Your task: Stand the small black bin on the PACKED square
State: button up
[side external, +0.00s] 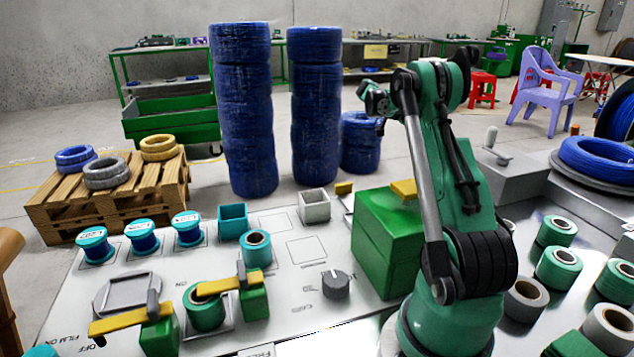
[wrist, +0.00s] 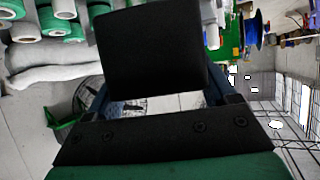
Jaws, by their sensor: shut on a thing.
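The small black bin (wrist: 150,45) fills the top middle of the wrist view, between the fingers of my gripper (wrist: 155,88). My gripper is shut on it and holds it up off the board. In the side view my arm is folded up high at the right, and the bin cannot be made out clearly there. Outlined squares lie on the white board in the side view: one empty square (side external: 307,250) near the middle and another bare one (side external: 272,222) behind it. Their lettering is too small to read, so I cannot tell which is PACKED.
A teal bin (side external: 232,217) and a pale grey bin (side external: 314,206) stand near the board's back edge. A teal roll (side external: 256,246) stands beside the empty square.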

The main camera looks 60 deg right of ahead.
notch_tip(320, 180, down, 14)
jog(key=shift+f, duration=0.1)
dwell(0.4)
jog(key=o, duration=1.2)
jog(key=shift+f, duration=0.1)
